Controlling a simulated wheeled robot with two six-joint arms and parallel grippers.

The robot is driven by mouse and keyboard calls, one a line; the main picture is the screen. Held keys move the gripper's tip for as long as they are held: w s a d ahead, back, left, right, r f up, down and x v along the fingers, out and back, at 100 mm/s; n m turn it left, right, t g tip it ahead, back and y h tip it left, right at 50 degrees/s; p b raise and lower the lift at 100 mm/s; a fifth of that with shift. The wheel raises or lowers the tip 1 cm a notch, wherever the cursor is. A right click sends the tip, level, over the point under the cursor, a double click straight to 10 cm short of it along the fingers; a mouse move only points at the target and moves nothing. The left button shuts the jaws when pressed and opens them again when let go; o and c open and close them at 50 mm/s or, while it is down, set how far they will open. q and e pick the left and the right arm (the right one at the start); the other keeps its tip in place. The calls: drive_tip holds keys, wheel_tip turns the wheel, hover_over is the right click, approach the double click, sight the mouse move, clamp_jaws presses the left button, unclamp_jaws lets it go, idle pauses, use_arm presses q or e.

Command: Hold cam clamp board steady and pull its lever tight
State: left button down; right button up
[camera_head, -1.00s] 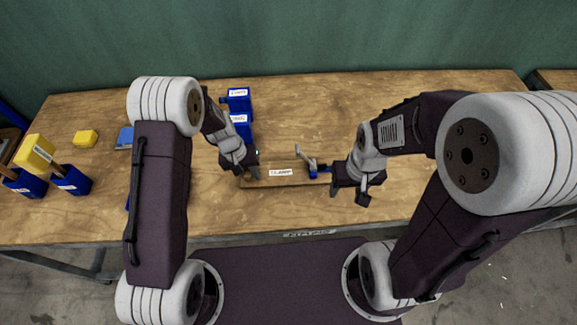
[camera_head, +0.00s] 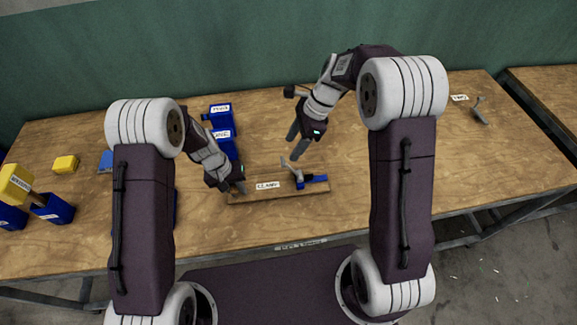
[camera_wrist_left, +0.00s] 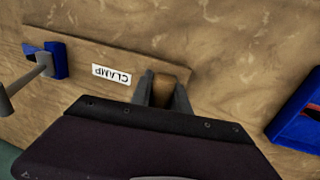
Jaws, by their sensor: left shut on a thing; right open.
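The cam clamp board (camera_head: 248,197) is a flat wooden strip with a white CLAMP label, lying on the table. At its right end is a blue clamp (camera_head: 313,181) with a grey lever (camera_head: 291,170) standing up at a tilt. My left gripper (camera_head: 238,189) is shut on the board's left end; the left wrist view shows its fingers (camera_wrist_left: 161,97) around the end of the board (camera_wrist_left: 105,55). The clamp (camera_wrist_left: 58,60) and lever (camera_wrist_left: 25,85) also show there, at the left. My right gripper (camera_head: 299,147) is open and empty, above and behind the lever, fingers pointing down.
Blue labelled bins (camera_head: 220,133) stand behind my left gripper. Yellow and blue blocks and holders (camera_head: 52,208) are at the far left. Another grey lever piece (camera_head: 480,110) with a label lies at the far right. The table to the right of the board is mostly clear.

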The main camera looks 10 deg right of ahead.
sight(291, 169)
drive_tip(key=x, duration=1.2)
drive_tip(key=shift+d, duration=0.1)
clamp_jaws()
